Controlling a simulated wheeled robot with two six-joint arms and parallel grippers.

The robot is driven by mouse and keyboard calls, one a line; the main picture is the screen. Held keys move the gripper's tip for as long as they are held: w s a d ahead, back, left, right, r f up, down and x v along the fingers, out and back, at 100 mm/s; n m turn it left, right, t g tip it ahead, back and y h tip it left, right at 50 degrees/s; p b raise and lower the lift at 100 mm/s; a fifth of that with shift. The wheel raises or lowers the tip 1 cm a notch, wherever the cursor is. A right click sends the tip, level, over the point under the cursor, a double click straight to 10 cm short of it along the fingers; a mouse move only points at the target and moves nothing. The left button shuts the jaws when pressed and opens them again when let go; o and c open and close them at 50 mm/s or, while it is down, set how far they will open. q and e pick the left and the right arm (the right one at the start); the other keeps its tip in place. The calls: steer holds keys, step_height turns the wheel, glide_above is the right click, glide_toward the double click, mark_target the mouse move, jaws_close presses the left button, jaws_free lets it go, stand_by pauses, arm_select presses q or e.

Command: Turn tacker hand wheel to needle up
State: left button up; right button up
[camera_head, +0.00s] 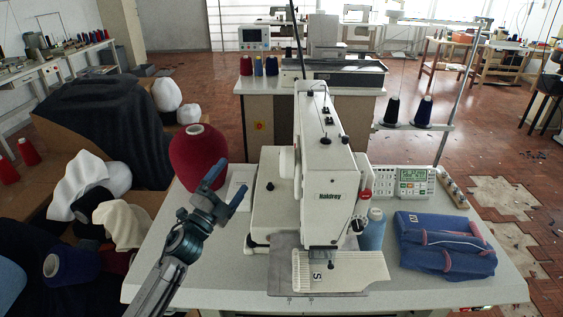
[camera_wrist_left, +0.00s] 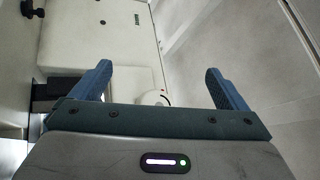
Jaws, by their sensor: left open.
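The tacker (camera_head: 325,160) is a white machine marked "Haldrey" standing on the grey table. A pale round part that looks like its hand wheel (camera_head: 287,162) sits on the left side of the head. In the left wrist view a white round part with a dark arc (camera_wrist_left: 155,98) shows between the fingers, partly hidden by the gripper body. My left gripper (camera_head: 226,187) is open and empty, left of the tacker and apart from it. Its two blue fingers (camera_wrist_left: 158,72) stand wide apart. The needle is too small to make out. My right gripper is out of view.
A red yarn cone (camera_head: 197,158) stands just behind my left gripper. A blue thread spool (camera_head: 373,230), folded blue garment (camera_head: 446,245) and control box (camera_head: 412,183) lie to the right of the tacker. The table (camera_head: 225,285) is bare at the front left.

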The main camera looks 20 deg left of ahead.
mark_target(287, 162)
arm_select(q)
step_height(287, 162, up, 6)
steer(key=w+d+m+g+h, duration=0.1)
steer(key=d+m+g+h, duration=0.1)
steer(key=m+g+h, duration=1.8)
steer(key=w+d+m+t+y+p, duration=0.1)
steer(key=d+y, duration=0.1)
steer(key=d, duration=0.1)
steer(key=w+d+m+t+y+p, duration=0.1)
steer(key=d+m+y+p, duration=0.1)
steer(key=d+y, duration=0.1)
steer(key=w+d+m+t+y+p, duration=0.1)
steer(key=d+y+p, duration=0.1)
steer(key=d+y, duration=0.1)
steer(key=shift+d+m, duration=0.4)
steer(key=shift+d, duration=0.2)
